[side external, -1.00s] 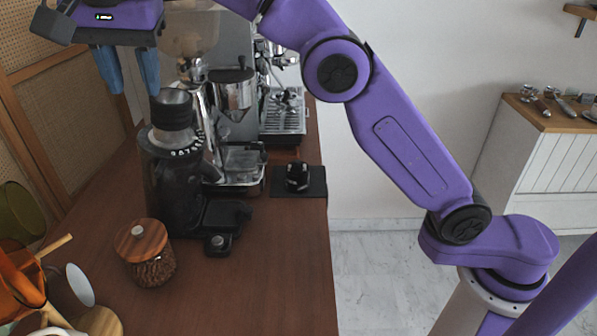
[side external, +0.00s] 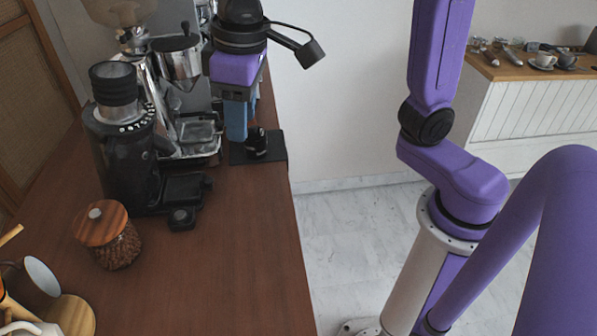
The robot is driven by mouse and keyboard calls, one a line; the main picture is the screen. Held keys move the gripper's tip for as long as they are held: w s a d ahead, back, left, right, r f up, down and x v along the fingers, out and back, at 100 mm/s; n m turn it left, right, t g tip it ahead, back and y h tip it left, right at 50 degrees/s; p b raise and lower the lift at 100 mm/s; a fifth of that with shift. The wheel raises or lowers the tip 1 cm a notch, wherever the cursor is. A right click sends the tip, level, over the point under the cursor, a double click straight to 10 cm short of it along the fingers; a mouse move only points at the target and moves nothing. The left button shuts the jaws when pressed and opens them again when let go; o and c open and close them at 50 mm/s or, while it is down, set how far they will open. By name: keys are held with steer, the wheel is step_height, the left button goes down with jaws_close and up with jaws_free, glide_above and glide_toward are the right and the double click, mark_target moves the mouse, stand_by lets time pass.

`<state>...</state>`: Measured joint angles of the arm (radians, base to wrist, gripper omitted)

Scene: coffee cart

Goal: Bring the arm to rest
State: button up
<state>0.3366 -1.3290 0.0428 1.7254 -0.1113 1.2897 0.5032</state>
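My gripper (side external: 237,138) points straight down over the counter, between the coffee machine and the counter's right edge. Its blue fingers are seen edge-on, one in front of the other, so the gap between them is hidden. The fingertips are just left of a small black tamper-like object (side external: 258,146), which stands on a black mat (side external: 273,157). I cannot tell whether they touch it. Nothing is visibly hanging from the fingers.
A black grinder (side external: 129,165) and a chrome espresso machine (side external: 200,140) stand to the left. A wood-lidded jar of beans (side external: 118,247) and a tilted cup (side external: 40,275) are nearer the camera. The front middle of the wooden counter (side external: 220,270) is clear. Cups stand on a far cabinet (side external: 535,115).

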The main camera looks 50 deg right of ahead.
steer(key=s+d+f+n, duration=0.3)
steer(key=s+d+f, duration=0.2)
steer(key=s+d, duration=0.3)
steer(key=s+d+f+n+g, duration=0.1)
steer(key=s+d+f+n, duration=0.2)
steer(key=s+d+f, duration=0.3)
steer(key=shift+s+d+f+n, duration=0.3)
steer(key=shift+s+d, duration=0.65)
steer(key=shift+d, duration=0.2)
